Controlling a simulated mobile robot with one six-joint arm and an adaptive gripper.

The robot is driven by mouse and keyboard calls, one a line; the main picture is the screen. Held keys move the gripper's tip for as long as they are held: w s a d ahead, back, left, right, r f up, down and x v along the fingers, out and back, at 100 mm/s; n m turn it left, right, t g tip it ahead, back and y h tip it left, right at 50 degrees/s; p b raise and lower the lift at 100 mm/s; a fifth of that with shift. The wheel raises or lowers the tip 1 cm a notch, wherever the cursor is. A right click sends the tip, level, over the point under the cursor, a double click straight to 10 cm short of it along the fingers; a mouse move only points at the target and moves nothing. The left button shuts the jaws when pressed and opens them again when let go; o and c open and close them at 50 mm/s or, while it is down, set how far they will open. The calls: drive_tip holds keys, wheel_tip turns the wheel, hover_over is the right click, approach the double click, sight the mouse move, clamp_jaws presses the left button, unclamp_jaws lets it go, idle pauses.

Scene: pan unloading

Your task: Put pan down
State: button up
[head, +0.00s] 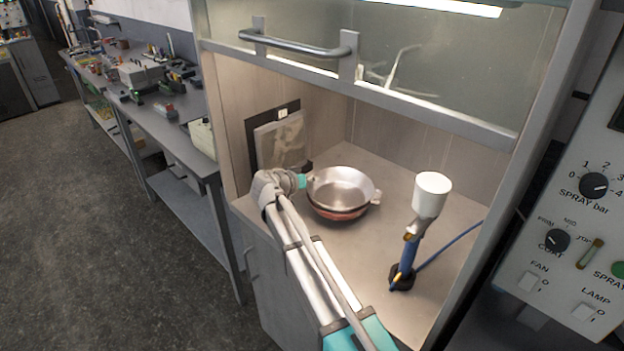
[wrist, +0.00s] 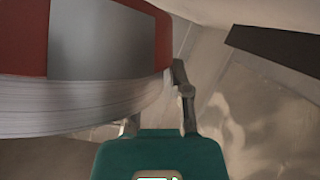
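A round pan (head: 342,188) with a bare metal inside sits upright at the cabinet's worktop, a reddish band showing low on its outside. A small lug shows on its right side. My gripper (head: 305,174) is at the pan's left rim. In the wrist view, the pan's red and silver side (wrist: 100,45) with a ridged pale edge fills the upper left. My gripper (wrist: 165,95) is right against it there: one finger stands at the pan's right end, the other runs behind the pan. That fingertip is hidden, so the grip cannot be seen. Contact under the pan is hidden.
A spray gun with a white cup (head: 432,184) stands on a holder right of the pan, with a blue hose. The raised glass sash (head: 370,75) hangs above. A dark-framed panel (head: 278,140) is on the left wall. Worktop (head: 370,245) in front is clear.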

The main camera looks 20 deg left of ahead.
drive_tip(key=shift+o, duration=0.4)
drive_tip(key=shift+r, duration=0.2)
drive_tip(key=shift+r+p, duration=0.15)
drive_tip(key=shift+p, duration=0.2)
drive_tip(key=p+v, duration=0.4)
drive_tip(key=v, duration=0.8)
idle(0.3)
